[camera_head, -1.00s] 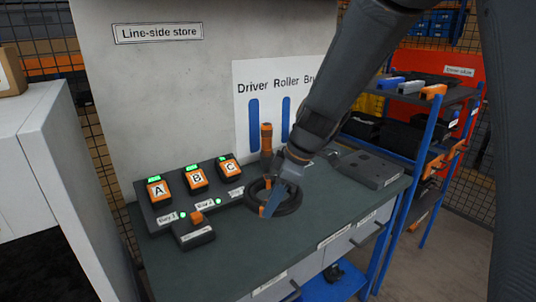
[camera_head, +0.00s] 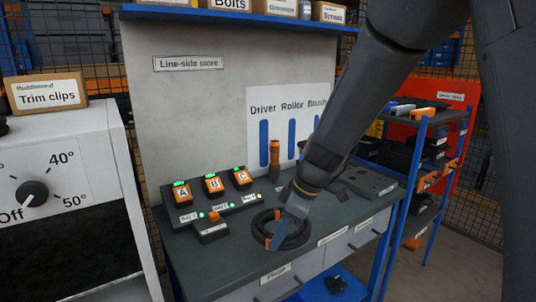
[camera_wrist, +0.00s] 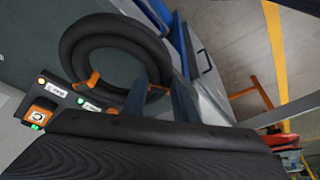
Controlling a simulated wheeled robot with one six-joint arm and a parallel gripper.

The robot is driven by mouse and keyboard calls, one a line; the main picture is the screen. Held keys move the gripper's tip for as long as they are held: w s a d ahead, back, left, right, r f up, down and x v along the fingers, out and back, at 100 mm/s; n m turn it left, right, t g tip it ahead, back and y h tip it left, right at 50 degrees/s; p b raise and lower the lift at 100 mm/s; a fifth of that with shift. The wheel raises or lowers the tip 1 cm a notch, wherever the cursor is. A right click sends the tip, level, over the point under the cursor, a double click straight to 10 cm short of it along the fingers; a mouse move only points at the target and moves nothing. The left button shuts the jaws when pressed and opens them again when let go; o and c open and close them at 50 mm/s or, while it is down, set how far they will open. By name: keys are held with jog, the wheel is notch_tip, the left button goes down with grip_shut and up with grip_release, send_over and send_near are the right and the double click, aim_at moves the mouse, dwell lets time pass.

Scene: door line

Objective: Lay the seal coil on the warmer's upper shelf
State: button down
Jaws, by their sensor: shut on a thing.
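The seal coil (camera_head: 268,222) is a black rubber ring of several turns above the dark green bench top, near its front edge. My gripper (camera_head: 276,242) is shut on the coil's near side, its fingers pointing down. The wrist view shows the round coil (camera_wrist: 112,50) with orange clips on it and my gripper (camera_wrist: 150,88) at its rim. Whether the coil touches the bench I cannot tell. The warmer (camera_head: 60,150) is the white cabinet at the left, with a temperature dial (camera_head: 32,194) marked Off, 40° and 50°. Its shelves are not clear in view; its opening is dark.
A charger (camera_head: 213,195) with orange batteries A, B and C stands left of the coil, with a small black box (camera_head: 211,230) before it. An orange driver (camera_head: 275,157) stands behind. A Trim clips box (camera_head: 47,92) sits on the warmer. A blue rack (camera_head: 405,190) is at right.

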jog(key=d+f+m+t+h, duration=0.1)
jog(key=d+f+m+h, duration=0.1)
jog(key=d+f+m, duration=0.3)
jog(key=w+d+f+m+t+h, duration=0.1)
jog(key=d+f+m, duration=0.4)
jog(key=d+m, duration=0.5)
jog(key=shift+w+d+t+h, duration=0.15)
jog(key=shift+d+t+h, duration=0.45)
jog(key=shift+d, duration=0.6)
jog(key=w+r+n+y, duration=0.1)
jog(key=w+r+n, duration=0.2)
jog(key=w+r, duration=0.2)
jog(key=shift+w, duration=0.15)
jog(key=shift+a, duration=0.1)
